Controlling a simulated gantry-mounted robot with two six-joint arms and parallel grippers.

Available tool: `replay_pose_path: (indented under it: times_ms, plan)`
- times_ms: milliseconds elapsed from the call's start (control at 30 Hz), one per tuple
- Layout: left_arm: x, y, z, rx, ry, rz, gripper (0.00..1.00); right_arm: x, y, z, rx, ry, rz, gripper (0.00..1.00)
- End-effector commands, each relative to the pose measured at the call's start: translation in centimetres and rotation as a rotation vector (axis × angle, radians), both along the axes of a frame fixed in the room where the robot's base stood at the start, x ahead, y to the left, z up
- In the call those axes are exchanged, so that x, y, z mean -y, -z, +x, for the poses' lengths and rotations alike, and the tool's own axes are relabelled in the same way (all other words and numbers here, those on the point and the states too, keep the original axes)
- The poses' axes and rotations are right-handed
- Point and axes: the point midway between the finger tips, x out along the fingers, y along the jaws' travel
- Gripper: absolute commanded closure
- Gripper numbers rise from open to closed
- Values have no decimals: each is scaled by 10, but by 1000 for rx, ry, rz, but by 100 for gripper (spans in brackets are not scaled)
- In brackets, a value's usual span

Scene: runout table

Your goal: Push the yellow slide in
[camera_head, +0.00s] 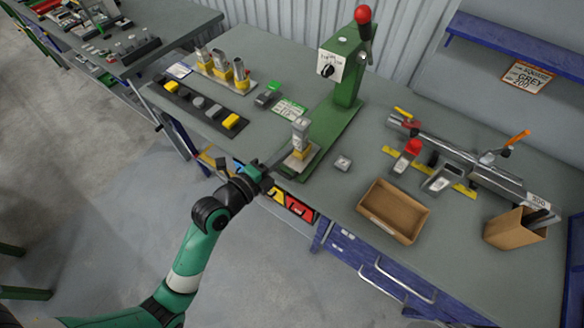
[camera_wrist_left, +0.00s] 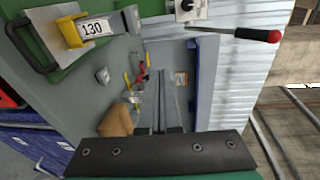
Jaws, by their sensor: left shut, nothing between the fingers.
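A yellow part (camera_head: 298,155), which looks like the yellow slide, sits on a pale plate at the front foot of the green press (camera_head: 345,85). A grey block stands on it. In the left wrist view the yellow part (camera_wrist_left: 71,33) is at upper left, with the grey block marked 130 and a black handle (camera_wrist_left: 28,45) beside it. My left gripper (camera_head: 270,164) is shut and empty, close in front of the plate at the bench edge. I cannot tell whether it touches. My right gripper is out of view.
An open brown tray (camera_head: 372,222) and a brown box (camera_head: 512,235) stand to the right, before a metal rail assembly (camera_head: 465,165). A small grey block (camera_head: 343,163) lies right of the press. A black strip (camera_head: 200,102) and several yellow-and-grey pieces are at left.

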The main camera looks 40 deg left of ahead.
Motion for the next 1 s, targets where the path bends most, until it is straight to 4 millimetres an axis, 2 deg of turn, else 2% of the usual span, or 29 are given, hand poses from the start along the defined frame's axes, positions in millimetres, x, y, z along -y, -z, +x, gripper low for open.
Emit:
replay_pose_path:
  times_ms: [33, 100, 200, 267, 433, 567, 667, 1000]
  plan:
    - [-9, 76, -18, -69, -30, -25, 100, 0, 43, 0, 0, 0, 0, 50]
    - [-18, 124, -38, -130, -63, -46, 100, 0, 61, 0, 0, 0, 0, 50]
    - [-26, 156, -54, -168, -93, -62, 100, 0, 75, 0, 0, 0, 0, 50]
    - [-29, 160, -56, -172, -102, -65, 100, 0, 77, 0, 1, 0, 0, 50]
    - [-31, 155, -55, -170, -105, -64, 100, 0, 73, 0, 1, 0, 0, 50]
    - [-32, 158, -47, -170, -104, -64, 100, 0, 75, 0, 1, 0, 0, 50]
    - [-34, 162, -32, -169, -104, -61, 100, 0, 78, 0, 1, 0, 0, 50]
    - [-44, 186, 37, -168, -103, -64, 100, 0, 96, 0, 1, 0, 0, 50]
